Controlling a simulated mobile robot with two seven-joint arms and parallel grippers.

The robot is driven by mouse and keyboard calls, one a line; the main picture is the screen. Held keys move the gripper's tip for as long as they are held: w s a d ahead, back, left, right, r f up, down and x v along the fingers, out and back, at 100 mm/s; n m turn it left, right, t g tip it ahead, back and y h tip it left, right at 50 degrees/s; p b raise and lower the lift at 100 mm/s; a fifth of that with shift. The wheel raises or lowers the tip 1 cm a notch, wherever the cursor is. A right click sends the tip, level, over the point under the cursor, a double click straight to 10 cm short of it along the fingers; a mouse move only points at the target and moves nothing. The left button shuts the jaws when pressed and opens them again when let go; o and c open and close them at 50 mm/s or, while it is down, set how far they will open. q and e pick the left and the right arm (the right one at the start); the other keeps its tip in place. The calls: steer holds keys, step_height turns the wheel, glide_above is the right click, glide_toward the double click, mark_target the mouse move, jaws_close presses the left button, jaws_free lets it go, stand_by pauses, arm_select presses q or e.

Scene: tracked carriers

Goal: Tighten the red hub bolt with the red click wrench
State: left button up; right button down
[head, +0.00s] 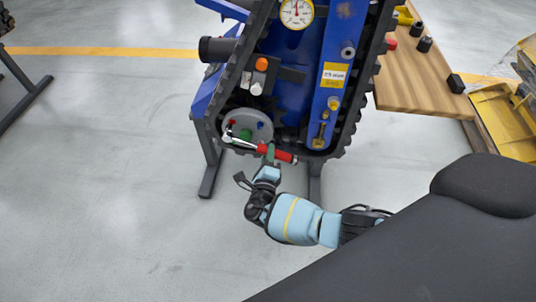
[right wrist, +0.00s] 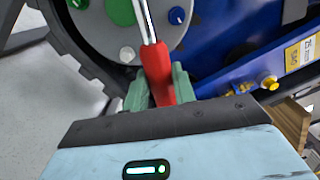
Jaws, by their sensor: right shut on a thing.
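The red click wrench (head: 279,154) has a red handle and a silver shaft that lies across the grey wheel hub (head: 262,118). My right gripper (head: 269,154) is shut on its handle, and the green fingers also show around the red handle in the right wrist view (right wrist: 157,88). The wrench's silver head is at the hub's left side. A small red bolt (head: 232,123) shows at the hub's upper left, close above the wrench head; I cannot tell whether the head is seated on a bolt. In the right wrist view the wrench head and red bolt are out of frame. My left gripper is not in view.
The hub sits inside a black track on a blue carrier (head: 310,90). The hub has a green centre (head: 246,134) and a blue bolt (right wrist: 177,16). A wooden table (head: 425,85) with black sockets stands right, by a yellow bin (head: 500,120).

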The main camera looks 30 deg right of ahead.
steer(key=shift+b+x, duration=0.35)
steer(key=shift+x, duration=0.6)
stand_by(1.4)
stand_by(0.5)
steer(key=c, duration=1.7)
jaws_free()
steer(key=shift+c, duration=0.2)
jaws_close()
